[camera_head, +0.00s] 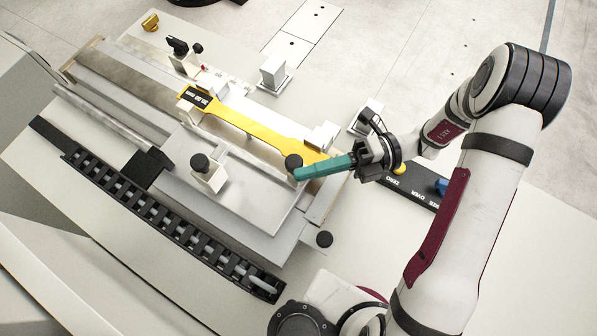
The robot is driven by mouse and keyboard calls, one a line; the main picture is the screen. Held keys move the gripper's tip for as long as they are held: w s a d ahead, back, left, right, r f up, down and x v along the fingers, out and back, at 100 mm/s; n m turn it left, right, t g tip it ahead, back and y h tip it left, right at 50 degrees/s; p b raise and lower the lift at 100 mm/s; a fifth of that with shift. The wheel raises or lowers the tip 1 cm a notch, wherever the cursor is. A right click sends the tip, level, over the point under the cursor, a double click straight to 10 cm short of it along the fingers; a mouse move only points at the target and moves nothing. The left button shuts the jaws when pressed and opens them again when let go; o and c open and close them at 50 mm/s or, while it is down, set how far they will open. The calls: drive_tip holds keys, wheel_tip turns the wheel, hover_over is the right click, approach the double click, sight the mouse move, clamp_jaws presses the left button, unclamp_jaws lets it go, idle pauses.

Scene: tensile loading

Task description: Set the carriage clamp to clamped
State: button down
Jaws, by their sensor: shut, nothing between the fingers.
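The tensile rig has a grey metal carriage (235,205) on rails. A black round knob (293,161) stands at the right end of a yellow dog-bone strip (255,128). My gripper (298,174), with teal fingers, is shut and empty, pointing left. Its tips are right beside this knob in the picture; I cannot tell whether they touch. Another black knob (200,162) sits on a white block on the carriage, and a third (324,239) is at the near right corner. No label shows which one is the carriage clamp, and its setting cannot be told.
A black lever (178,46) and a yellow part (150,22) are at the rig's far end. A black panel (418,190) with a yellow and a blue button lies under my wrist. A black cable chain (150,210) runs along the near side.

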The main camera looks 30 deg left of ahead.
drive_tip(key=shift+w+a, duration=0.1)
drive_tip(key=shift+w, duration=0.15)
drive_tip(key=shift+s, duration=0.1)
drive_tip(key=s+d, duration=0.2)
drive_tip(key=s, duration=0.2)
drive_tip(key=v, duration=1)
drive_tip(key=shift+r, duration=0.15)
drive_tip(key=s+d+r+n+t+h, duration=0.3)
drive_tip(key=s+d+n+t+h, duration=0.1)
drive_tip(key=n, duration=0.7)
drive_tip(key=s+d+r+n+t+h, duration=0.3)
drive_tip(key=s+d+n+t+h, duration=0.2)
drive_tip(key=n+t, duration=0.4)
drive_tip(key=shift+s+r+n+h, duration=0.15)
drive_tip(key=shift+r+n+h, duration=0.1)
drive_tip(key=shift+n+h, duration=0.6)
